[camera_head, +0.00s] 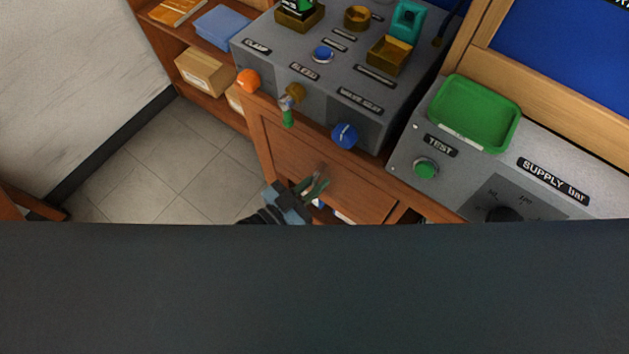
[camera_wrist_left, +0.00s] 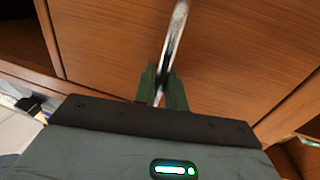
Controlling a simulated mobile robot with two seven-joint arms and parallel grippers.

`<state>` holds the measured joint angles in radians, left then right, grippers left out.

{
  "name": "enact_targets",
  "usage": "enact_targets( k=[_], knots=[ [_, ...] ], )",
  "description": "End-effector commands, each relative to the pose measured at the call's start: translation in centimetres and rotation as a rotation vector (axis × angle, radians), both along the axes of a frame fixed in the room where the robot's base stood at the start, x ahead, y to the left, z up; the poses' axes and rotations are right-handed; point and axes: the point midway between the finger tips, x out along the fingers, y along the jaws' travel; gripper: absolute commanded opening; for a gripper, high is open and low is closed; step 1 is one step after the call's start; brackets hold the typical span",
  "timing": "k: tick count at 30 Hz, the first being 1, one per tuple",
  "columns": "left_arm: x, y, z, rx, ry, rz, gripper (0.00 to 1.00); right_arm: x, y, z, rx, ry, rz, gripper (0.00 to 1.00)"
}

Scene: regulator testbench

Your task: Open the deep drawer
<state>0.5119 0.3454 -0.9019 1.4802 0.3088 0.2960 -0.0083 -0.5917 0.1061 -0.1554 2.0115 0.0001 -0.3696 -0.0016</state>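My left gripper (camera_wrist_left: 161,90) has its two green fingers close on either side of a slim metal handle (camera_wrist_left: 173,38), which looks pinched between them. The handle stands in front of a brown wooden front (camera_wrist_left: 105,45). In the head view the left gripper (camera_head: 318,184) is at the bench's wooden front (camera_head: 290,142), below the grey panel. The dark shape across the lower picture hides most of the left arm and the lower bench. I cannot tell from these views how far the drawer stands open. My right gripper is in neither view.
A grey control box (camera_head: 300,75) with an orange knob (camera_head: 248,81) and a blue knob (camera_head: 344,135) overhangs the wooden front. A grey supply panel (camera_head: 440,125) holds a green tray (camera_head: 476,112). Shelves (camera_head: 150,32) stand behind at left. Tiled floor (camera_head: 160,165) is clear.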

Motion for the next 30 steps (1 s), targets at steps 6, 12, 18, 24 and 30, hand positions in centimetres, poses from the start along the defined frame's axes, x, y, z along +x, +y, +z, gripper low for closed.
enact_targets(
  k=[6,12,18,24,30],
  knots=[
    [0.0,0.0,0.0,0.0,0.0,0.0,0.0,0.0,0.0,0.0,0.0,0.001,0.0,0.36],
    [-0.6,0.4,0.0,0.001,0.002,0.0,0.0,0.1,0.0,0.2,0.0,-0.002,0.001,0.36],
    [-2.9,2.1,0.1,0.003,0.001,0.0,0.0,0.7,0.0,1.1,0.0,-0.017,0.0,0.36],
    [-6.9,5.0,0.2,0.003,0.001,-0.001,0.0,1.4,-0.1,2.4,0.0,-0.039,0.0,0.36],
    [-11.5,8.4,0.1,0.004,0.003,-0.001,0.0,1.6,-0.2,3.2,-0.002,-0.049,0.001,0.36]
  ],
)
